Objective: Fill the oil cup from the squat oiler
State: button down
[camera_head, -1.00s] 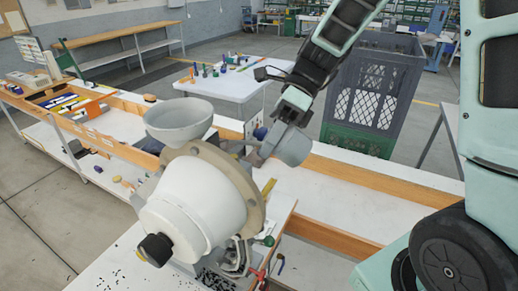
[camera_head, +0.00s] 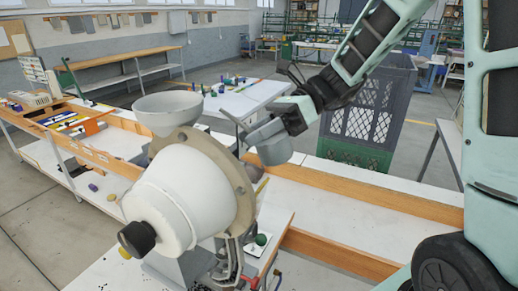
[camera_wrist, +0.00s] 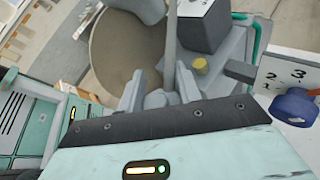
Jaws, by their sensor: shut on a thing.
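My gripper (camera_head: 283,122) reaches in from the upper right in the head view and is shut on the squat oiler (camera_head: 273,149), a grey, rounded can. It is held in the air right of the press, with a thin spout-like part pointing up and left. In the wrist view my gripper (camera_wrist: 170,97) shows its fingers close together at a narrow grey part. The press (camera_head: 180,195) has a white rounded housing, a beige flange and a black knob. A grey bowl (camera_head: 167,108) sits on top of it. I cannot make out a separate oil cup for sure.
A long white bench (camera_head: 340,206) with wooden edging runs behind the press. A grey and green crate (camera_head: 362,120) stands behind my arm. A white table (camera_head: 235,98) with small bottles stands further back. In the wrist view a numbered plate (camera_wrist: 285,72) and a blue knob (camera_wrist: 295,105) are at right.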

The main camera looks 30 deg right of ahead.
jog(key=shift+w+a+r+n+t+y+b, duration=0.15)
jog(key=shift+w+a+n+y+b, duration=0.35)
jog(key=shift+b, duration=1.05)
jog(key=shift+s+d+r+n+t+y+b, duration=0.15)
jog(key=shift+n+y+b, duration=0.15)
jog(key=shift+y+b, duration=0.85)
jog(key=shift+w+a+r+b, duration=0.1)
jog(key=shift+a+r+b, duration=0.1)
jog(key=shift+b, duration=0.55)
jog(key=shift+r, duration=0.1)
